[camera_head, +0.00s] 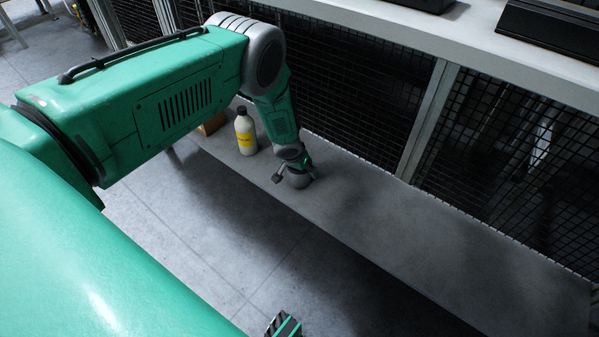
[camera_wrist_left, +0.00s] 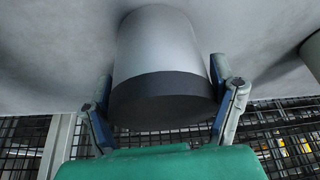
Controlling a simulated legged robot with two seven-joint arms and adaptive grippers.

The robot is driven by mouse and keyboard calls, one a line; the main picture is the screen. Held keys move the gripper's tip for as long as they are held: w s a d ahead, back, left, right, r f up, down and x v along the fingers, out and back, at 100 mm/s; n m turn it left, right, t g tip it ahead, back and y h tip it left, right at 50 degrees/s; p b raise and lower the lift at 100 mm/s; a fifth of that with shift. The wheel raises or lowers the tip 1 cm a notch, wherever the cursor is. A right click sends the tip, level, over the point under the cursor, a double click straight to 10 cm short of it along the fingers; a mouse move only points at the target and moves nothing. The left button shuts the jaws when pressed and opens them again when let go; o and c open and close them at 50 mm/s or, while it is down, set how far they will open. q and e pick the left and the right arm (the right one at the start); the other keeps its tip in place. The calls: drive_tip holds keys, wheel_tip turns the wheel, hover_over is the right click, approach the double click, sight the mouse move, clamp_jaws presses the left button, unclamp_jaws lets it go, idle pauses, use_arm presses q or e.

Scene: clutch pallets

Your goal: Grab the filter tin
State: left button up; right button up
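The filter tin is a grey cylinder with a dark end band. In the head view the filter tin (camera_head: 299,180) stands on the low grey shelf, partly hidden by my left gripper (camera_head: 292,171). In the left wrist view the tin (camera_wrist_left: 163,50) fills the middle, between the two fingers of the left gripper (camera_wrist_left: 165,95). One finger is on each side, close to the tin's walls. In the head view one finger stands out to the left with a gap to the tin, so the gripper looks open around it.
A grey bottle with a yellow label (camera_head: 246,134) stands left of the tin. A brown box (camera_head: 211,125) is behind my arm. Black mesh (camera_head: 375,110) backs the shelf (camera_head: 430,245), and a pale upper shelf (camera_head: 480,40) overhangs it. The shelf's right part is clear.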

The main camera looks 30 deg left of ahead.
use_arm(q)
drive_tip(key=c, duration=0.7)
drive_tip(key=shift+c, duration=0.2)
